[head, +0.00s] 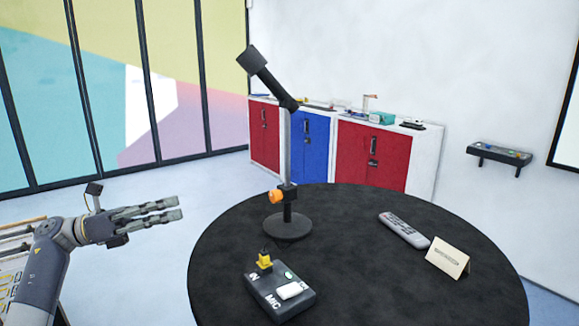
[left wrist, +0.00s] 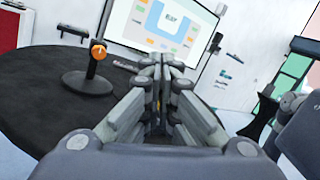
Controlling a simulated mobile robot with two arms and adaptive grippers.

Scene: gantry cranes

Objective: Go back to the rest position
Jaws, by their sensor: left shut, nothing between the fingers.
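My left gripper (head: 178,208) is at the left of the head view, beside the round black table and clear of it. Its fingers are shut with nothing between them. In the left wrist view the gripper (left wrist: 160,68) points past the table towards a wall screen. My right gripper is not in the head view. A grey arm part shows at the right of the left wrist view.
The round black table (head: 350,290) carries a microphone stand (head: 287,228) with an orange knob, a black MIC box (head: 270,300) with a yellow plug, a remote (head: 404,231) and a folded card (head: 448,258). Red and blue cabinets (head: 310,140) stand behind. Floor is open left of the table.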

